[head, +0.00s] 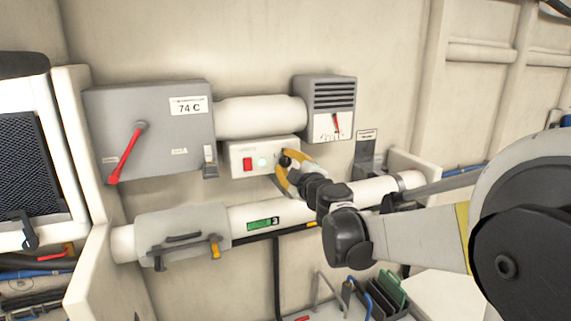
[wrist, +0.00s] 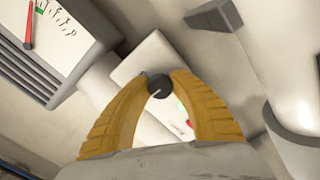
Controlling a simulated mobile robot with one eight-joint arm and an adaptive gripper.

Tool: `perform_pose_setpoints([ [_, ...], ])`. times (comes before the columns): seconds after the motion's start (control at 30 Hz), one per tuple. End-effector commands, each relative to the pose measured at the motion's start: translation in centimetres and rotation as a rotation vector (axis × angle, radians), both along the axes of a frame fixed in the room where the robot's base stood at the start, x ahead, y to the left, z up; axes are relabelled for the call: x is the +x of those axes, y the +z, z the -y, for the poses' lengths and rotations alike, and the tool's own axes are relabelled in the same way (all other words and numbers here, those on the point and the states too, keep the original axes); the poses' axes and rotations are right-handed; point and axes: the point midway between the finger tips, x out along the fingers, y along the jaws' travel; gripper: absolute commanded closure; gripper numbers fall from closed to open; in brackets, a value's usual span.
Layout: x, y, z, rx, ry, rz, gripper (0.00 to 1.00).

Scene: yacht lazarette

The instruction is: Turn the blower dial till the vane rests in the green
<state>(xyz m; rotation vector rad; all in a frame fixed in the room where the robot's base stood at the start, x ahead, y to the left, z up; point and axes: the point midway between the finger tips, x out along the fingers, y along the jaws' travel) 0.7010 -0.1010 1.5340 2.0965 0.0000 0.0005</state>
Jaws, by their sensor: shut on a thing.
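The blower dial (wrist: 158,88) is a small dark round knob with a pale mark, on a white control box (head: 236,160). My gripper (wrist: 160,80) has yellow-orange fingers and is shut on the dial, one fingertip on each side. In the head view my gripper (head: 287,164) hides most of the dial. The vane is a red needle (head: 336,124) on the white gauge face of a grey vented box (head: 318,92). In the wrist view the red needle (wrist: 29,28) lies close beside a small green patch (wrist: 40,11); the face is cut off there.
The control box has a red switch (head: 247,164) and a pale green lamp (head: 263,161). A grey box (head: 150,150) with a red lever (head: 127,152) and a "74 C" label is at left. A white pipe (head: 265,215) runs below. A small grey bracket (head: 366,158) stands right of my gripper.

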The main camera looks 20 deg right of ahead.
Motion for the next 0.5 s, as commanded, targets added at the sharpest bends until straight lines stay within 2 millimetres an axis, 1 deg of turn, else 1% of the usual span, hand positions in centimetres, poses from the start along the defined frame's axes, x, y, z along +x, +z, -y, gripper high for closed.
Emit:
perform_pose_setpoints([
  [0.37,0.00,0.01,0.05,-0.003,-0.001,0.000,1.00],
  [0.4,0.00,0.01,0.05,-0.003,-0.001,0.000,0.69],
  [0.47,0.00,0.00,0.04,-0.003,-0.001,-0.001,0.50],
  [0.5,0.00,0.00,0.04,-0.003,-0.001,-0.001,0.50],
])
